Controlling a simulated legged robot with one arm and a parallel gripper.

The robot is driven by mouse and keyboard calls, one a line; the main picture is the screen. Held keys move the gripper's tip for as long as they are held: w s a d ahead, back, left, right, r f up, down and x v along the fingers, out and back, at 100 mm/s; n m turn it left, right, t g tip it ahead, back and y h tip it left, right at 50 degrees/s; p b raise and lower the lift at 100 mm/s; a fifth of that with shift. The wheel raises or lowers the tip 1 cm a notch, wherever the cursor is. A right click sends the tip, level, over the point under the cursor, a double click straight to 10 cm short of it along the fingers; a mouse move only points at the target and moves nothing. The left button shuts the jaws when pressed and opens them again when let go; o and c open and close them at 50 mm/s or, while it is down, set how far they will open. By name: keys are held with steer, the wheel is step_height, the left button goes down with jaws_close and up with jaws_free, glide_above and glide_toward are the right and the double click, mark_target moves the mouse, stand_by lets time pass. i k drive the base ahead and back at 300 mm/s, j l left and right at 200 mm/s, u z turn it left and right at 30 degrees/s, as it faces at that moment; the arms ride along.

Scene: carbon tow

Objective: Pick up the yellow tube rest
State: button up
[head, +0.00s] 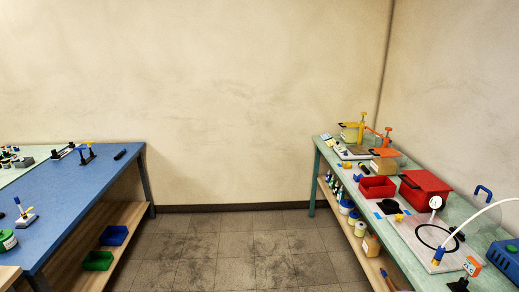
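I cannot tell for sure which thing is the yellow tube rest. On the far part of the blue table at left, a small stand with a yellow top (88,144) and dark legs stands right beside a blue-topped one (80,149). All are too small to make out in detail. My gripper is not in view.
The tiled floor (240,245) between the blue table (75,195) and the green-topped right bench (400,230) is clear. A red bin (377,187), a red box (424,190) and orange-handled dispensers crowd the right bench. Both tables have lower shelves with containers.

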mark_target(348, 164)
steer(key=i+z, duration=0.1)
steer(key=i, duration=0.5)
steer(key=i+j+z, duration=0.1)
steer(key=i, duration=0.5)
steer(key=i+j+z, duration=0.1)
steer(key=i, duration=0.5)
steer(key=i+j+z, duration=0.2)
steer(key=i+z, duration=0.25)
steer(key=i+j+z, duration=0.3)
steer(key=z, duration=0.15)
steer(key=i+j+z, duration=0.6)
steer(key=j+z, duration=0.35)
steer(key=i+j+z, duration=0.15)
steer(key=j, duration=0.3)
steer(key=j+z, duration=0.15)
steer(key=j, duration=0.3)
